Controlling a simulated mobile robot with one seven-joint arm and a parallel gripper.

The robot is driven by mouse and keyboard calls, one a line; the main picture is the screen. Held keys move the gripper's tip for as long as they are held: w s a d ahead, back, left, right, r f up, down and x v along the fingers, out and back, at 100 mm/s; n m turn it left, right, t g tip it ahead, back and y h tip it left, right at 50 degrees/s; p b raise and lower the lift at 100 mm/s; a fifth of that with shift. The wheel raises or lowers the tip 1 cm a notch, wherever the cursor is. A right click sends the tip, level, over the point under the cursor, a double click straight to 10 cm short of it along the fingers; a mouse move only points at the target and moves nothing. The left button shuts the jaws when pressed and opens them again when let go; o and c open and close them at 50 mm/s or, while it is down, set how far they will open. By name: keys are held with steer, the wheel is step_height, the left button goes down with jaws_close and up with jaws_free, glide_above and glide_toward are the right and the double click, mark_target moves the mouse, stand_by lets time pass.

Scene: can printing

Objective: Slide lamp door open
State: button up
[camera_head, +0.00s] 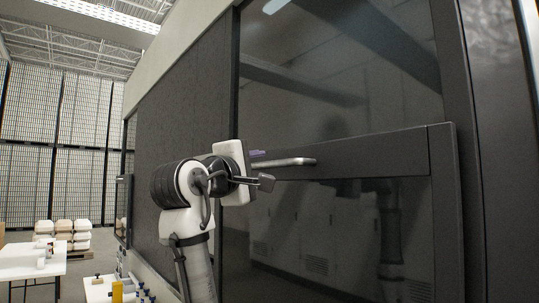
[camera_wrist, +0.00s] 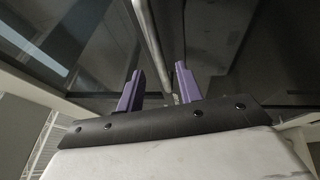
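The lamp door (camera_head: 300,220) is a dark glass panel in a black frame on the machine's front. Its handle (camera_head: 290,162) is a pale horizontal bar on the crossbar of the frame. My gripper (camera_wrist: 157,76) is open at the left end of the handle, with two purple fingers apart. In the wrist view the handle (camera_wrist: 150,45) runs down between the fingers, with gaps visible on both sides. In the head view a purple finger (camera_head: 257,153) shows just above the handle's left end. Whether a finger touches the bar cannot be told.
A dark textured panel (camera_head: 185,90) of the machine lies left of the door. At the far left, a white table (camera_head: 30,262) and stacked pale goods (camera_head: 75,232) stand in the hall. A lower work surface with small items (camera_head: 115,287) is near the machine's left side.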

mark_target(267, 165)
steer(key=p+x, duration=0.2)
steer(key=x, duration=0.3)
steer(key=shift+w+d+r, duration=0.1)
steer(key=shift+w, duration=0.1)
jaws_close()
